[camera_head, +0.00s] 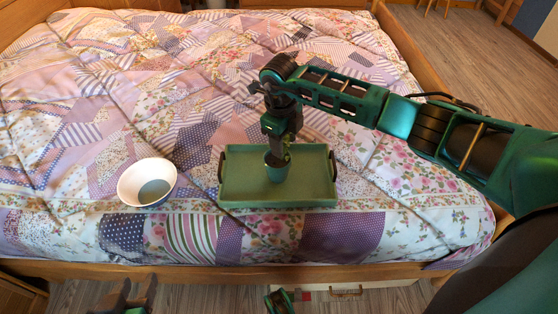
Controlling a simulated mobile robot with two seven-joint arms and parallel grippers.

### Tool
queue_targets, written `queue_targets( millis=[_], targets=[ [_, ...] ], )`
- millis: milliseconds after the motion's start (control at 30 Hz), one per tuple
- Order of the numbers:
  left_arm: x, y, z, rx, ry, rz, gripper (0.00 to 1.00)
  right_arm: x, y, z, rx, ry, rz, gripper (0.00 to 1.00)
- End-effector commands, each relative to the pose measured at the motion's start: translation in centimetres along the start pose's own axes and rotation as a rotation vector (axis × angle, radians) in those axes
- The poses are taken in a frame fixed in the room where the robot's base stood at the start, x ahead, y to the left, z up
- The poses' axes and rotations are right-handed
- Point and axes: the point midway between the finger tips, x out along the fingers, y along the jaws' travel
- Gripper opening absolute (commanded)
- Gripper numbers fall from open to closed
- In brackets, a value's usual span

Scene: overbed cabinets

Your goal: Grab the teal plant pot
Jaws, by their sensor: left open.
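The teal plant pot (276,172) stands in the green tray (240,188) on the bed, with a small green plant in it. My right gripper (279,149) reaches straight down from above at the plant and the pot's top. It hides much of the plant, and I cannot tell whether its fingers touch or hold the pot. My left gripper (126,299) is at the bottom left edge, low in front of the bed. Its fingers are apart, it is empty, and it is partly cut off by the frame.
A white bowl (133,194) stands on the quilt left of the tray. The tray has dark handles at both ends. The wooden bed rail (180,271) runs along the front. The quilt (190,80) behind the tray is clear. Wooden floor shows at the upper right.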

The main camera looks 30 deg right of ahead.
Motion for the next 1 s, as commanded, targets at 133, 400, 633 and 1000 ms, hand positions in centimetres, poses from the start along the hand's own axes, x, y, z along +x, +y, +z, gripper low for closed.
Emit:
queue_targets(
  millis=[133, 400, 633, 1000],
  targets=[
    [0.06, -0.06, 0.14, 0.001, -0.003, -0.001, 0.43, -0.02, -0.02, 0.0, 0.0, 0.0, 0.0, 0.34],
    [0.15, -0.24, 0.48, 0.004, -0.01, -0.004, 0.43, -0.01, -0.01, -0.01, 0.0, 0.0, 0.0, 0.08],
    [0.16, -0.33, 0.51, 0.004, -0.01, -0.006, 0.43, -0.01, -0.02, -0.02, 0.0, 0.001, -0.001, 0.0],
    [0.13, -0.33, 0.37, 0.005, -0.008, -0.006, 0.43, -0.08, -0.08, 0.01, 0.001, 0.0, -0.002, 0.0]
  ],
)
